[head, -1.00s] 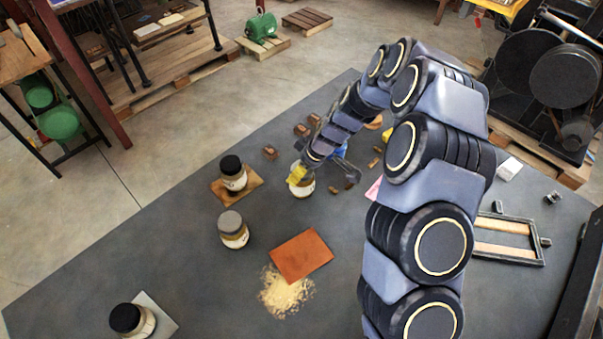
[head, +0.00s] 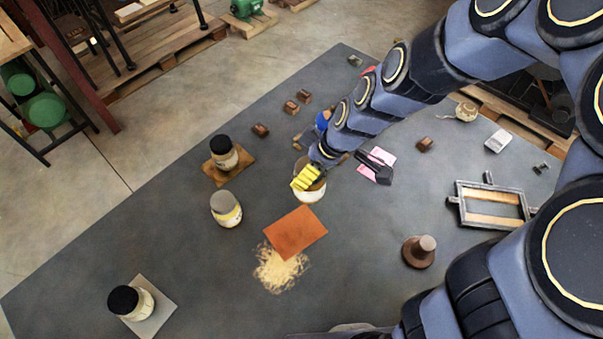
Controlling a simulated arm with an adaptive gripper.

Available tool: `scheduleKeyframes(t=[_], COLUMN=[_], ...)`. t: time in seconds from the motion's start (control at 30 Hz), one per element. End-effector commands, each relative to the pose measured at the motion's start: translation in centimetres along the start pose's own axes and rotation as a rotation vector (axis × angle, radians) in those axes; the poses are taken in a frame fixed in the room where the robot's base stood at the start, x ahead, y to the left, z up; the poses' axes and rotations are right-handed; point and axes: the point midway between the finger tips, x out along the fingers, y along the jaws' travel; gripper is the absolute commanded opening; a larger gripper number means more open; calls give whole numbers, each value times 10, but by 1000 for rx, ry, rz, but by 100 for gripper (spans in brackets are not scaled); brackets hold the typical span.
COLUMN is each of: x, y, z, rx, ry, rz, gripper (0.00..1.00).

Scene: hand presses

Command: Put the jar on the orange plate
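A pale jar (head: 311,195) with a brownish upper part is at my gripper (head: 308,177), whose yellow finger pad lies across it. My gripper appears shut on this jar; its far finger is hidden. The jar is above and slightly right of the orange plate (head: 295,232) in the picture, apart from it. I cannot tell how high it is off the table. The orange plate is flat, square and bare.
Pale shavings (head: 277,271) lie beside the orange plate. A brown knobbed press (head: 419,252) stands right.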

Motion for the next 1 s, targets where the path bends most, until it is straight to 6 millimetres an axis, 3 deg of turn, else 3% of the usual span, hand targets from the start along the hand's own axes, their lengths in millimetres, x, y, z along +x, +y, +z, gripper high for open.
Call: scheduleKeyframes(t=[0.5, 0.67, 1.0], x=[39, 49, 87], y=[-39, -43, -44], z=[6, 10, 26], rx=[-738, -804, -806], ry=[0, 10, 10], rz=[-305, -337, -338], gripper=[22, 22, 22])
